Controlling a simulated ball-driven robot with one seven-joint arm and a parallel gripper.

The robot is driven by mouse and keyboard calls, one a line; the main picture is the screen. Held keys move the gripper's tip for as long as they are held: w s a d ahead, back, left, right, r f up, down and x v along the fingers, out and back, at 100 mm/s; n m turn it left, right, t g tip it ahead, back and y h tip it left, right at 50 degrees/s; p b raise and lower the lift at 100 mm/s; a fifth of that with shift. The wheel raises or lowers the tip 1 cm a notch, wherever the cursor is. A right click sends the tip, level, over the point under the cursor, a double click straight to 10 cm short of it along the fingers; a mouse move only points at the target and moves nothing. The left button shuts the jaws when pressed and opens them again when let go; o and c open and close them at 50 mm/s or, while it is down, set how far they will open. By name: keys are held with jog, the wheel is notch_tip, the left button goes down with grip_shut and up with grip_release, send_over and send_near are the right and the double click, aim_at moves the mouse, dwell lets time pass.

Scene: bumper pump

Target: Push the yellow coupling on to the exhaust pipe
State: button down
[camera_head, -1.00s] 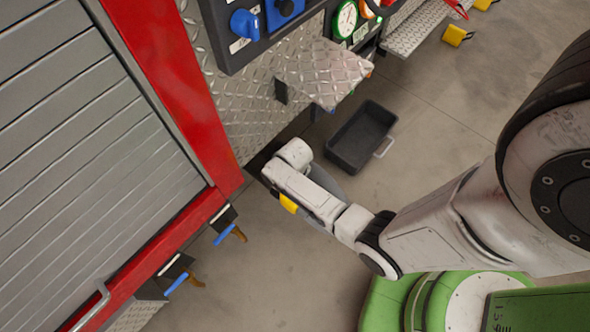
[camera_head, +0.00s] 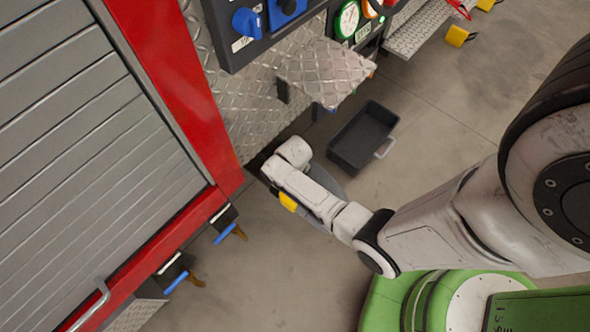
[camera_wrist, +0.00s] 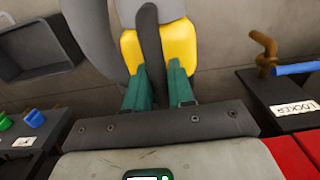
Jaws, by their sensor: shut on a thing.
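The yellow coupling (camera_wrist: 183,47) is at the top middle of the wrist view. My gripper (camera_wrist: 157,70) has its two green fingers against the coupling's near side and is shut on it. A dark grey bar or handle runs down the coupling's middle between the fingers. A light grey part (camera_wrist: 163,9) adjoins the coupling at the top edge. In the head view, a small patch of the yellow coupling (camera_head: 288,202) shows beside my white wrist, which hides the fingers there. I cannot make out the exhaust pipe or whether the coupling touches it.
A dark hose (camera_wrist: 90,35) curves at the coupling's left. A black bin (camera_head: 362,137) stands on the floor near the vehicle's tread-plate side. Blue-handled valves (camera_head: 224,233) stick out below the red frame (camera_head: 165,75). A labelled locker box (camera_wrist: 285,100) is close on the right.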

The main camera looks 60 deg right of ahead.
jog(key=shift+w+r, duration=0.1)
jog(key=shift+w, duration=0.1)
jog(key=c, duration=1.4)
grip_release()
jog(key=o, duration=0.5)
jog(key=shift+s, duration=0.1)
notch_tip(320, 180, up, 11)
jog(key=p, duration=0.3)
jog(key=s+a+r+n+p, duration=0.1)
jog(key=s+a+r, duration=0.2)
jog(key=r, duration=0.3)
jog(key=s+a+r+n+p, duration=0.1)
jog(key=s+a+r, duration=0.2)
jog(key=r, duration=0.3)
jog(key=s+a+r+t+p, duration=0.1)
jog(key=s+a+r, duration=0.2)
jog(key=r, duration=0.3)
jog(key=shift+a+r+n+p, duration=0.3)
jog(key=shift+a+n, duration=0.1)
jog(key=shift+a, duration=0.1)
